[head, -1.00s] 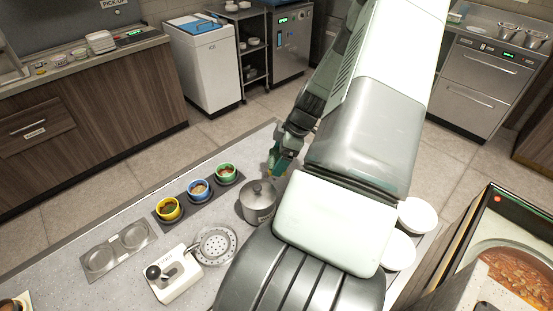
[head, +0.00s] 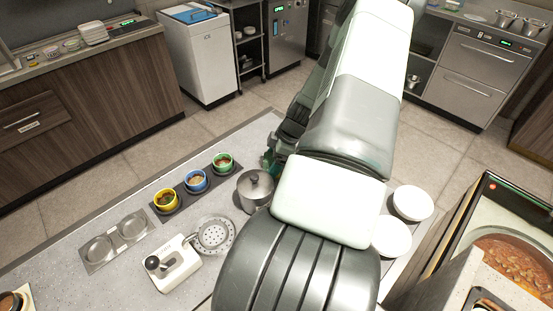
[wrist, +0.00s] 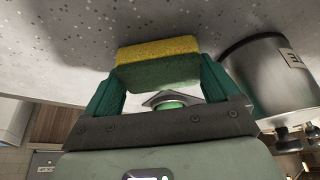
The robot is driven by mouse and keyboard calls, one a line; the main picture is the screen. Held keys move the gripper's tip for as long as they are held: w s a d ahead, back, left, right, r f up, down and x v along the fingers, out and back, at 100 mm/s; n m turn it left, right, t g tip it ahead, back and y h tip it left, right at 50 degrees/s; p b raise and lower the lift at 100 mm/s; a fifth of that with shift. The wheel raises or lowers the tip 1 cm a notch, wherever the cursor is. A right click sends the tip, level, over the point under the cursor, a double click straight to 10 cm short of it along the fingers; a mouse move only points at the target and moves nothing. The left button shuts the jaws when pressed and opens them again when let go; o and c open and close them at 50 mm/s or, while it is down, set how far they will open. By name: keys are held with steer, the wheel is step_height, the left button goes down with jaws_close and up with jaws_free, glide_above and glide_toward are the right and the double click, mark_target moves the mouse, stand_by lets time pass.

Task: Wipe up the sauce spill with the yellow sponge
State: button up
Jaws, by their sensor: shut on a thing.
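My gripper (wrist: 158,74) is shut on the yellow sponge (wrist: 157,49), one finger at each end. The sponge has a yellow layer and a dark green layer. In the wrist view it is close to the grey speckled counter (wrist: 60,35); I cannot tell whether it touches. In the head view my gripper (head: 268,158) is behind the lidded pot (head: 254,192), mostly hidden by my arm, and the sponge cannot be made out there. No sauce spill shows clearly in either view; my arm covers part of the counter.
The pot (wrist: 268,75) stands close to the right of my gripper in the wrist view. Yellow, blue and green sauce cups (head: 196,181) sit in a dark holder. A perforated ladle (head: 214,236), a white device (head: 172,268) and white bowls (head: 412,203) also occupy the counter.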

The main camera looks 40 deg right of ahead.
mark_target(265, 155)
steer(key=w, duration=0.3)
steer(key=shift+w+f, duration=0.1)
steer(key=shift+f, duration=0.05)
steer(key=shift+w+f, duration=0.15)
steer(key=shift+w, duration=0.6)
steer(key=shift+w+a, duration=0.1)
steer(key=shift+w, duration=1)
steer(key=shift+s+f, duration=0.15)
steer(key=shift+s, duration=4.1)
steer(key=shift+w+r, duration=0.1)
steer(key=shift+r, duration=4)
